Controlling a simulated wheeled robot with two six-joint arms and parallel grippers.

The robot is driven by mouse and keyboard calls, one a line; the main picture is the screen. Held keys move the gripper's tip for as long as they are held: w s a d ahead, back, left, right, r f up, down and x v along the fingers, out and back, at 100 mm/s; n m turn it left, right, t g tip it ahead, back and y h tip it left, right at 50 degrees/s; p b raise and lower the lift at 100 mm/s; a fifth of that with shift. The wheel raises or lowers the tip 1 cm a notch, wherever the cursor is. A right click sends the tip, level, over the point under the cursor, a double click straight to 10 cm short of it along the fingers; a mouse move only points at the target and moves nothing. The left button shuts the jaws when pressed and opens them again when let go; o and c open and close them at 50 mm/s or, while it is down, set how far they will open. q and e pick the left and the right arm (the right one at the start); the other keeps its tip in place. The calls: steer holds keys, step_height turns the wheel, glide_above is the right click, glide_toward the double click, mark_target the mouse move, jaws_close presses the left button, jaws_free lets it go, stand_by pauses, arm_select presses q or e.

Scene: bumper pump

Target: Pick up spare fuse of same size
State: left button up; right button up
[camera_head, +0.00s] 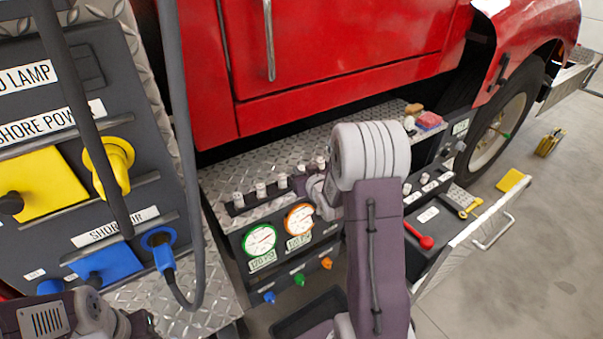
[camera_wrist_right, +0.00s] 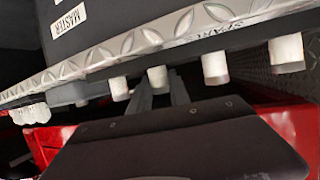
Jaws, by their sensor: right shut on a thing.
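Several white, round-topped spare fuses stand in a dark rail on the truck's running board, among them a left-end fuse (camera_head: 237,200) and another fuse (camera_head: 260,190). My right gripper (camera_head: 303,180) is at the right part of this row, partly hidden behind my own arm. In the right wrist view, which looks upside down, the gripper's fingers (camera_wrist_right: 170,90) are shut on a white fuse (camera_wrist_right: 157,78). Other fuses flank it, including a bigger one (camera_wrist_right: 215,68). Whether the held fuse is still seated in the rail is hard to tell. My left gripper is not visible; only part of that arm shows.
A gauge panel (camera_head: 290,255) with green and orange dials stands below the row. A dark panel (camera_head: 120,50) with yellow and blue plugs and hanging cables is at left. The red truck body (camera_head: 340,40) rises behind. A red-handled tool (camera_head: 420,236) lies to the right.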

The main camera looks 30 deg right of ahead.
mark_target(302, 168)
steer(key=shift+w+f, duration=0.1)
steer(key=shift+w, duration=0.1)
jaws_close()
step_height(302, 168, up, 4)
steer(key=shift+r+p, duration=0.25)
steer(key=shift+p, duration=0.25)
steer(key=s+d+r+p, duration=0.3)
steer(key=d+r, duration=0.3)
steer(key=d, duration=0.5)
steer(key=shift+s+r, duration=0.25)
